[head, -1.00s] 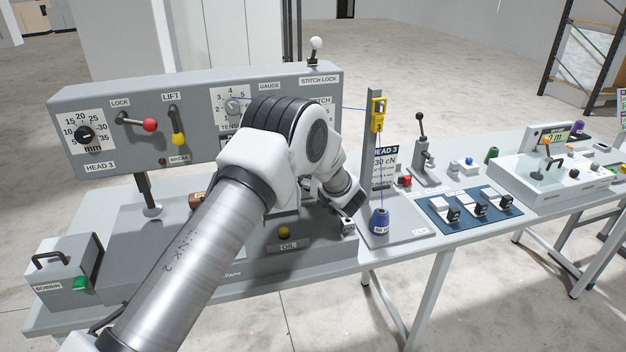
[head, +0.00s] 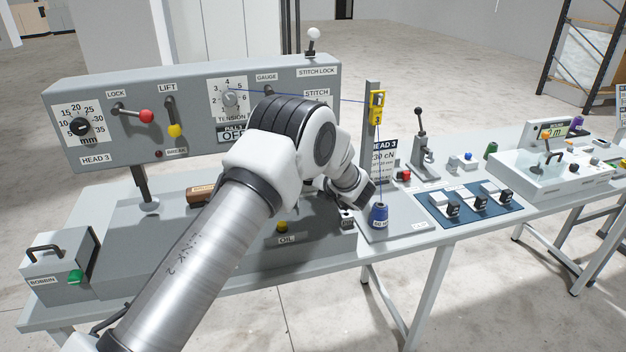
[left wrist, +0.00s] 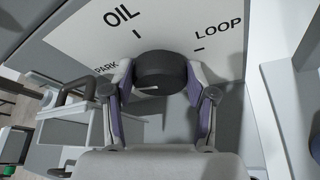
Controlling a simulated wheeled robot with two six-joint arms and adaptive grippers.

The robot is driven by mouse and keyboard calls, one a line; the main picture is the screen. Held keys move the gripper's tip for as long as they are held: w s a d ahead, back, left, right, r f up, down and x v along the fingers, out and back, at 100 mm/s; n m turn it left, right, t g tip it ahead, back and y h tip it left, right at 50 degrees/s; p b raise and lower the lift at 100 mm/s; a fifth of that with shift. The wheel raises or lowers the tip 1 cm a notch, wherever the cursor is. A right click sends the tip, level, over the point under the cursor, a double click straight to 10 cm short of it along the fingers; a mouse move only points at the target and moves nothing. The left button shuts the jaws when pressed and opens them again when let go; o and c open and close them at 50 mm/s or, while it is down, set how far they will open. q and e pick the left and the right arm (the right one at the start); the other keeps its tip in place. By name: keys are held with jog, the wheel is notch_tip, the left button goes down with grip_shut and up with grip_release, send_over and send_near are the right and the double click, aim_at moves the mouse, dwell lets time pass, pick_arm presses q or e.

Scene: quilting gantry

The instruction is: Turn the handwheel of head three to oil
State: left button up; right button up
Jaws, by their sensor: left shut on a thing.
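In the left wrist view, the dark round handwheel (left wrist: 162,66) stands in front of a white plate (left wrist: 165,28) marked PARK, OIL and LOOP. My left gripper (left wrist: 158,78) is shut on it, one finger on each side. A small pale mark shows on the wheel's near face; which label it points to I cannot tell. In the head view, my left arm reaches across the grey HEAD 3 machine (head: 62,130) to its right end, and the handwheel and the fingers are hidden there. My right gripper is not in view.
A yellow oil button (head: 282,227) is on the machine base below my arm. A blue thread cone (head: 379,215) and a post with a yellow gauge (head: 377,107) stand close to my wrist. A blue mat (head: 425,198) lies further right.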

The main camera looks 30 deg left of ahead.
pick_arm(q)
jog(key=m+y+b, duration=0.1)
jog(key=f+m+g+b, duration=0.1)
jog(key=m+b, duration=0.1)
jog(key=shift+w+y+b, duration=0.1)
jog(key=shift+y+b, duration=0.2)
jog(key=shift+y, duration=0.1)
jog(key=m+y+b, duration=0.1)
jog(key=m+b, duration=0.2)
jog(key=shift+d+f, duration=0.1)
jog(key=shift+f, duration=0.05)
jog(key=m+y+b, duration=0.2)
jog(key=m+b, duration=0.1)
jog(key=shift+f+m, duration=0.1)
jog(key=shift+m, duration=0.3)
jog(key=shift+m+y+b, duration=0.4)
jog(key=shift+m+b, duration=0.15)
jog(key=shift+m, duration=0.45)
jog(key=shift+w+r, duration=0.1)
jog(key=shift+r, duration=0.15)
jog(key=o, duration=0.9)
jog(key=shift+c, duration=0.2)
jog(key=shift+a+f, duration=0.1)
jog(key=shift+a, duration=0.15)
